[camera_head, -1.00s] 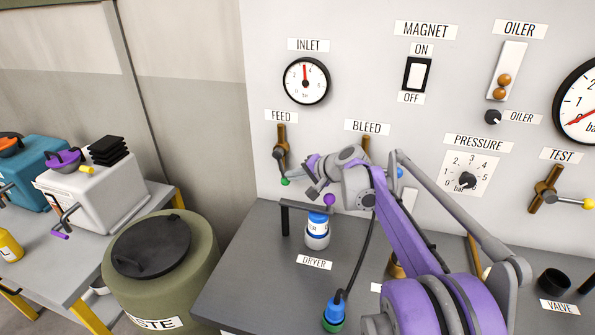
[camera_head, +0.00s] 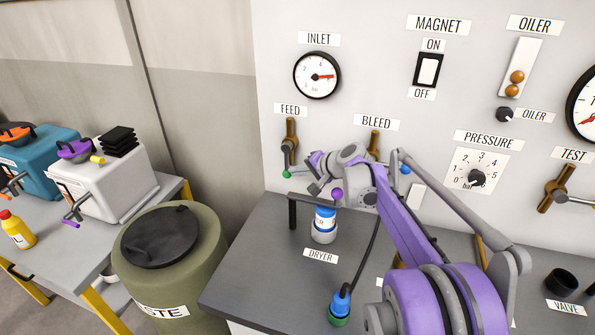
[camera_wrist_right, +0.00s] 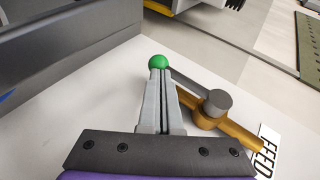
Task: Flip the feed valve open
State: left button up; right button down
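The feed valve (camera_head: 291,130) is a brass fitting on the grey panel under the FEED label. Its grey lever with a green knob (camera_head: 287,174) hangs about straight down. In the right wrist view the green knob (camera_wrist_right: 157,62) is at the fingertips, and the lever runs right to a grey hub on the brass pipe (camera_wrist_right: 207,118). My right gripper (camera_head: 300,171) is just right of the knob; its fingers (camera_wrist_right: 160,76) look shut together, against or very near the knob. The inlet gauge (camera_head: 317,75) needle points right. My left gripper is out of view.
The bleed valve (camera_head: 374,142) is partly hidden behind my right arm. The dryer bottle (camera_head: 324,224) and a dark bracket (camera_head: 292,212) stand on the bench below the gripper. A waste bin (camera_head: 205,245) and a side table (camera_head: 85,240) are at left.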

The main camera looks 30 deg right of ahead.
jog(key=v, duration=1)
jog(key=shift+s+r, duration=0.25)
jog(key=shift+s, duration=0.05)
